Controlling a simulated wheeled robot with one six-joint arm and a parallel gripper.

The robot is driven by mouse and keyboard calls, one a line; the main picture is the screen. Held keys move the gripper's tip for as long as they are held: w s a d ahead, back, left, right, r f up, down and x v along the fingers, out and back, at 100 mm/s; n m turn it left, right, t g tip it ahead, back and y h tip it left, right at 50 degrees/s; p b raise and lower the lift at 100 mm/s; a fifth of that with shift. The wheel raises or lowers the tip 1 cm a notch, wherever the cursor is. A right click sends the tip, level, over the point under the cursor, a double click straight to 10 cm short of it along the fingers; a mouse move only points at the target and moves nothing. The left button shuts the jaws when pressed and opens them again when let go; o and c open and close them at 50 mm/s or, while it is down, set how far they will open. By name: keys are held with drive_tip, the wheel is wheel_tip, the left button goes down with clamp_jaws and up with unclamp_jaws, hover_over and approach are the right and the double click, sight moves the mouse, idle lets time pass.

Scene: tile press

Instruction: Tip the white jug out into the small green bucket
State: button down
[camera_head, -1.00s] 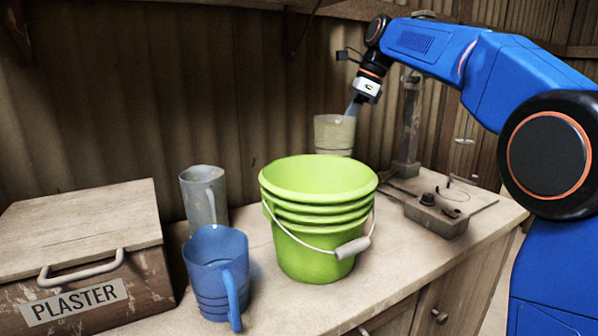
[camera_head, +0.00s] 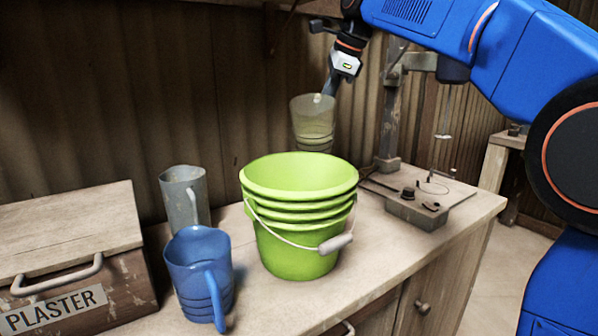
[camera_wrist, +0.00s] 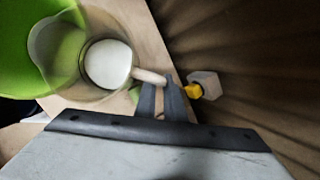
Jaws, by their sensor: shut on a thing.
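The white jug (camera_head: 312,118) looks pale and see-through and hangs upright behind the green bucket in the head view. My gripper (camera_head: 328,92) is shut on its handle. In the wrist view the jug (camera_wrist: 42,45) has a white mass in it, and my gripper's fingers (camera_wrist: 165,88) close on the handle. The green bucket (camera_head: 297,235) stands upright on the bench with its wire handle hanging at the front. In the wrist view the bucket (camera_wrist: 18,60) lies beside and partly under the jug. The bucket's inside bottom is hidden in the head view.
A blue jug (camera_head: 192,275) and a grey jug (camera_head: 180,205) stand left of the bucket. A wooden box marked PLASTER (camera_head: 65,225) is at far left. A metal press (camera_head: 415,210) stands to the right. The corrugated wall (camera_head: 110,100) is close behind.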

sight(320, 109)
drive_tip(key=s+r+t, duration=0.2)
drive_tip(key=r, duration=0.1)
drive_tip(key=s+a+r+t, duration=0.1)
drive_tip(key=s+r, duration=0.1)
drive_tip(key=shift+n+t, duration=0.3)
drive_tip(key=shift+n, duration=0.1)
drive_tip(key=shift+s+a+r+n+t+h, duration=0.15)
drive_tip(key=shift+s+r+n+t+h, duration=0.15)
drive_tip(key=shift+s+t, duration=0.55)
drive_tip(key=shift+s+a+r+n+t+h, duration=0.15)
drive_tip(key=shift+s+r+t, duration=0.35)
drive_tip(key=shift+t, duration=0.55)
drive_tip(key=shift+s+f+p, duration=0.1)
drive_tip(key=shift+s+p, duration=0.2)
drive_tip(key=shift+s+a+t+p, duration=0.15)
drive_tip(key=shift+s+t+p, duration=0.15)
drive_tip(key=shift+s+t, duration=0.45)
drive_tip(key=shift+s+a+n+t+p, duration=0.2)
drive_tip(key=shift+s+n+t+p, duration=0.25)
drive_tip(key=shift+s+t, duration=0.35)
drive_tip(key=shift+s+a+r+t+p, duration=0.15)
drive_tip(key=shift+s+r+t+p, duration=0.25)
drive_tip(key=shift+s, duration=0.25)
